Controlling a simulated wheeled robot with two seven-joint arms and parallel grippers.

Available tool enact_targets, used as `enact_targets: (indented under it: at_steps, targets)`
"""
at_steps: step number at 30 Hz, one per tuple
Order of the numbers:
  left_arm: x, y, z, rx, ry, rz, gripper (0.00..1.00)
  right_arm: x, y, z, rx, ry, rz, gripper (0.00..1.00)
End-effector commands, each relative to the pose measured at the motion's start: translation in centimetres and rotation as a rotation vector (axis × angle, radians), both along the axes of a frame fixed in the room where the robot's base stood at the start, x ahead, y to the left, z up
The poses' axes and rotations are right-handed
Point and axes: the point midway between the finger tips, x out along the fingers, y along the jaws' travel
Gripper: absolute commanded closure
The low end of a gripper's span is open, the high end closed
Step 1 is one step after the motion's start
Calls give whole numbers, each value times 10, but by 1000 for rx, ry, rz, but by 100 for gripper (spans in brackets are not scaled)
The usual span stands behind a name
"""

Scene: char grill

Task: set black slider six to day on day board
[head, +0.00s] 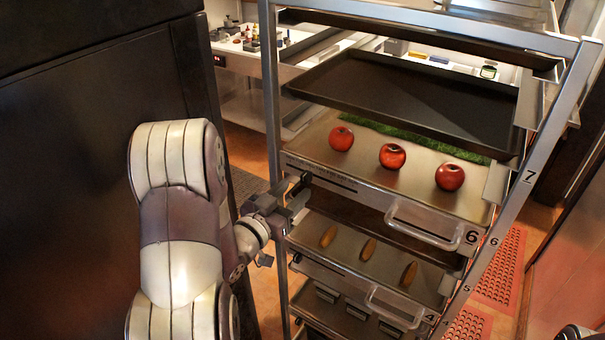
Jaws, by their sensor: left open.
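A rack tray on the level marked 6 (345,168) holds three red apples. A narrow strip with dark markings runs along the left part of its front edge and looks like the day board (322,176). My left gripper (300,193) is open, just in front of and slightly below the strip's left end, by the rack's left post. I cannot tell whether it touches the strip.
A clear handle (432,223) sticks out from the level 6 tray, and another handle (396,306) from the tray below. The lower tray (341,252) holds three long brown items. An empty dark tray (415,95) is above. A dark cabinet (85,150) stands close on the left.

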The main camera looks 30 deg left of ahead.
Motion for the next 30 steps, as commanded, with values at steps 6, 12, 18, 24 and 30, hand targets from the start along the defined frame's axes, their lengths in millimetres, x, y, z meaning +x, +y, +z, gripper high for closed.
enact_targets:
  at_steps: [6, 12, 18, 24, 30]
  targets:
    - [35, -3, 3, 0, 1, -1, 53, 0, 0, 18, 0, 0, 0, 57]
    - [44, -3, 0, 1, 0, 1, 53, 0, 0, 19, 0, 0, 0, 57]
    - [44, -3, 0, 1, 0, 2, 60, 0, 0, 19, 0, 0, 0, 57]
    - [44, -3, 0, 1, 0, 2, 100, 0, 0, 19, 0, 0, 0, 57]
    - [45, 13, -3, 1, -4, 6, 100, 0, 0, 9, 0, 0, 0, 57]
